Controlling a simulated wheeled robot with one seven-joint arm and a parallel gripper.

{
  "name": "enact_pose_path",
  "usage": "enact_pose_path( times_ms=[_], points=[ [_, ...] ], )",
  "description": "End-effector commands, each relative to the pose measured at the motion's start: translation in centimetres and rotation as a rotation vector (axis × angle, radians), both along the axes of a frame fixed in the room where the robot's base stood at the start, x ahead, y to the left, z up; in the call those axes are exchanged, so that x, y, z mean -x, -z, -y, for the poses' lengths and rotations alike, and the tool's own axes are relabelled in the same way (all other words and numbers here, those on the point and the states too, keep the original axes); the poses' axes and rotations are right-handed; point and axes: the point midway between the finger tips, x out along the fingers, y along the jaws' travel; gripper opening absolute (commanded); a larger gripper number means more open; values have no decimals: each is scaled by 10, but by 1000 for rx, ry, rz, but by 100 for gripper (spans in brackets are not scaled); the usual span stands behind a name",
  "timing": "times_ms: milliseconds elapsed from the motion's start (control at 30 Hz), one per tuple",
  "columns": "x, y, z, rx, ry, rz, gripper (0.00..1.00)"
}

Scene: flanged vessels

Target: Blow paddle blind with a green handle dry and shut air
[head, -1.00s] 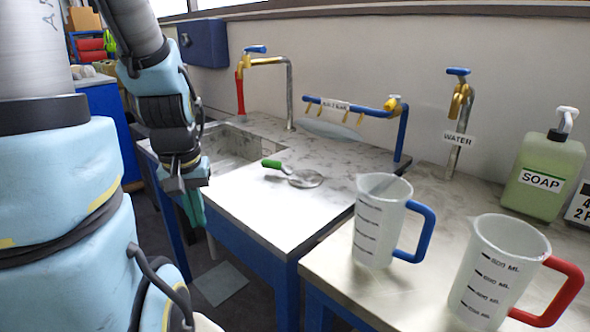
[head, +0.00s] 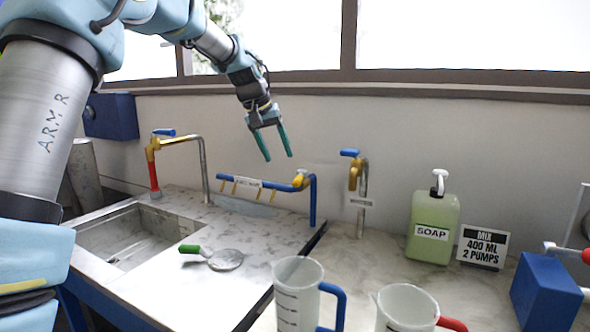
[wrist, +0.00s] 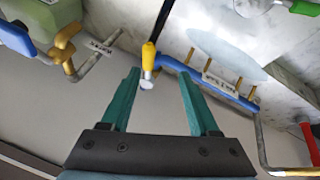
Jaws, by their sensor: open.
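The paddle blind, a grey disc (head: 225,260) with a green handle (head: 190,249), lies on the marbled counter right of the sink. The wrist view shows its green handle (wrist: 304,8) at the top right edge. The blue air pipe (head: 235,180) carries several yellow nozzles and a small label. Its yellow valve (head: 299,179) with a whitish knob is at the right end. My gripper (head: 278,158) is open and empty, above and slightly left of the valve. In the wrist view the valve (wrist: 149,58) appears between the green fingers, apart from them.
A pale oval patch (head: 245,207) shows below the nozzles. A sink (head: 135,235) and red-based tap (head: 154,170) stand left. The water tap (head: 357,180), soap bottle (head: 433,228), sign (head: 482,247), blue block (head: 545,290) and two jugs (head: 298,290) (head: 400,308) are right.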

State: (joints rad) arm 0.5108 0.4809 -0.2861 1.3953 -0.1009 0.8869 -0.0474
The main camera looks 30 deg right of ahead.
Motion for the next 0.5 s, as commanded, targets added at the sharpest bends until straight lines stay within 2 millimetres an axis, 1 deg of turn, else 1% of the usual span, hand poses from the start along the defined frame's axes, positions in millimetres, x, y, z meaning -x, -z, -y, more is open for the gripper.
enact_pose_path(
  times_ms=[33, 100, 200, 267, 367, 500],
  points=[
    [1, -7, 10, 11, 12, -1, 62],
    [3, -11, 18, 19, 21, -2, 62],
    [3, -6, 23, 19, 25, -4, 62],
    [2, -1, 26, 19, 25, -4, 62],
    [0, 14, 32, 19, 24, -5, 62],
    [-4, 38, 43, 18, 24, -5, 62]
  ],
)
